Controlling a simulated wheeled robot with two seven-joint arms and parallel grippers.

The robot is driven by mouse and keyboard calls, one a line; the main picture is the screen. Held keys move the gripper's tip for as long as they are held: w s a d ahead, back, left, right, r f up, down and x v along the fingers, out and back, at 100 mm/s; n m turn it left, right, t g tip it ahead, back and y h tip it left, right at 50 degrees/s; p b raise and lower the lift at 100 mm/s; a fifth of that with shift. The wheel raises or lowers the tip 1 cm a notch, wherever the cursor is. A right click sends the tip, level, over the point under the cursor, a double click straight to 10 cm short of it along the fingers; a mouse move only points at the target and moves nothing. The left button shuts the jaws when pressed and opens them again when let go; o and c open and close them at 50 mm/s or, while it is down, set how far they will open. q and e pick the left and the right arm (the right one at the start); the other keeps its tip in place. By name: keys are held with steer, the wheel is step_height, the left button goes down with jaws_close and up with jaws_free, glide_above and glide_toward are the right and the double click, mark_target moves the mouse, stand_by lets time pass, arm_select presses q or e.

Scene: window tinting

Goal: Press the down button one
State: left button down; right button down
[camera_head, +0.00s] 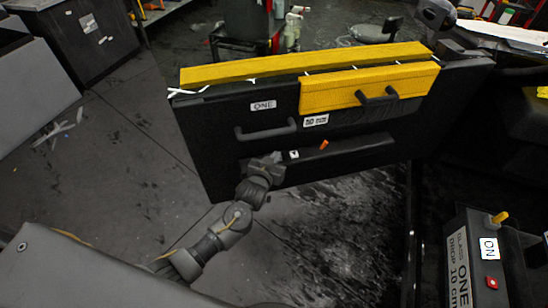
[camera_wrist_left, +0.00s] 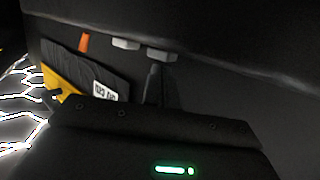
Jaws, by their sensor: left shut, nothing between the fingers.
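The dark door panel (camera_head: 225,150) stands tilted in the middle of the head view, with a label reading ONE (camera_head: 263,105) on it. A small pale button (camera_head: 293,154) sits on its lower ledge. The left wrist view shows two grey buttons, one on the left (camera_wrist_left: 125,43) and one on the right (camera_wrist_left: 160,55). My left gripper (camera_head: 277,158) is shut and empty at the ledge, just left of the pale button. In the left wrist view its dark fingers (camera_wrist_left: 154,85) point at the right grey button; I cannot tell whether they touch it. My right gripper is not in view.
An orange peg (camera_head: 323,144) sticks out right of the buttons. Dark handles (camera_head: 265,130) and yellow pads (camera_head: 370,87) are on the panel. A control box (camera_head: 462,265) with a red button (camera_head: 492,283) stands at lower right. Floor lies open left of the panel.

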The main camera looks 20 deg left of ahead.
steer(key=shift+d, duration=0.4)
arm_select(q)
steer(key=shift+f, duration=0.1)
